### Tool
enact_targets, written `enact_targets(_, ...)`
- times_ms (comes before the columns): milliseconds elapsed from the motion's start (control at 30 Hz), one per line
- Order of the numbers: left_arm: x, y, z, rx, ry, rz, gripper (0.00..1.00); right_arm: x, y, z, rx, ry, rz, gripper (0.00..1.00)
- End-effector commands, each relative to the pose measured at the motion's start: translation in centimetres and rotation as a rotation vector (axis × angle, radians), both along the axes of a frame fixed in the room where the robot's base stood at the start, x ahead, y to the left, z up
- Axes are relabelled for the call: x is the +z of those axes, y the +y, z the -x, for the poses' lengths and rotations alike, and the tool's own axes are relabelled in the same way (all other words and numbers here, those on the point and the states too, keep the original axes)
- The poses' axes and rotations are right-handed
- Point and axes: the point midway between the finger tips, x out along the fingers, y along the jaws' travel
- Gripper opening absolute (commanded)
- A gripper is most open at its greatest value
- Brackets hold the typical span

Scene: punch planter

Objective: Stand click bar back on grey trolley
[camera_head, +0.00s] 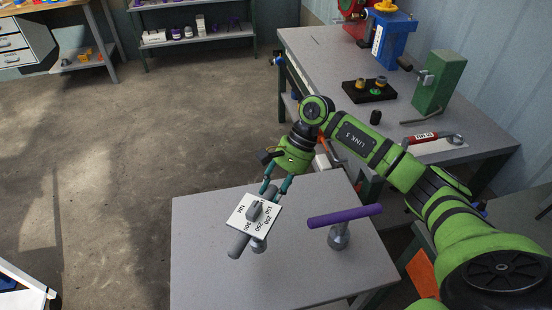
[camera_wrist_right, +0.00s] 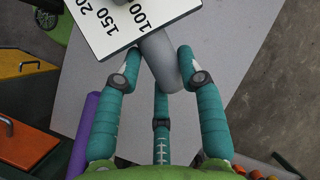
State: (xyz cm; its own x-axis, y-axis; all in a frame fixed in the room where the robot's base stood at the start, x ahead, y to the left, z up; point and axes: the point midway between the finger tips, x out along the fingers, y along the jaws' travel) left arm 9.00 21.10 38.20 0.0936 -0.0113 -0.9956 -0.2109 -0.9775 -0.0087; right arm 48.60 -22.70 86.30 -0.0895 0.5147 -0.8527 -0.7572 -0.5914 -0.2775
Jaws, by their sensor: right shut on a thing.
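The click bar, a grey bar (camera_head: 238,245) with a white number plate (camera_head: 246,219) marked NM, is over the left part of the grey trolley top (camera_head: 205,285). A short grey foot shows below its bar; I cannot tell whether it touches the top. My right gripper (camera_head: 275,190) comes from behind and is shut on the bar's far end. In the right wrist view, the fingers (camera_wrist_right: 158,72) close around the grey bar (camera_wrist_right: 160,62), beside the plate (camera_wrist_right: 110,22). My left gripper is not in view.
A purple bar (camera_head: 345,216) on a grey stand stands right of the click bar on the trolley. The trolley's front left is clear. A workbench (camera_head: 320,50) behind holds a green block (camera_head: 437,82), a black tray (camera_head: 369,93) and a red-handled tool (camera_head: 424,138).

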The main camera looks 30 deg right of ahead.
Motion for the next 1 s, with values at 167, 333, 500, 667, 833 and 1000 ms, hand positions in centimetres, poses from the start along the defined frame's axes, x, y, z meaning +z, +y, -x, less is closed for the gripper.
enact_targets(167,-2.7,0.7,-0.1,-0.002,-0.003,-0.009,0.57,1.6,-3.3,-5.2,-0.410,-0.005,-0.010,0.00)
enact_targets(333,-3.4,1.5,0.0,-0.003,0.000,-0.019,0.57,2.9,-5.2,-7.3,-0.608,-0.001,-0.010,0.00)
enact_targets(500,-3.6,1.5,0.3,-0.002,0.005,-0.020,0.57,3.0,-5.7,-7.7,-0.654,0.001,-0.009,0.00)
enact_targets(667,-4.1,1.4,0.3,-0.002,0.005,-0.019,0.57,2.1,-5.6,-7.6,-0.652,0.003,-0.010,0.00)
enact_targets(833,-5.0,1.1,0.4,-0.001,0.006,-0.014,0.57,0.5,-5.6,-7.6,-0.651,0.002,-0.010,0.00)
enact_targets(1000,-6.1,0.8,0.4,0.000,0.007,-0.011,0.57,-1.5,-5.6,-7.6,-0.650,0.003,-0.009,0.00)
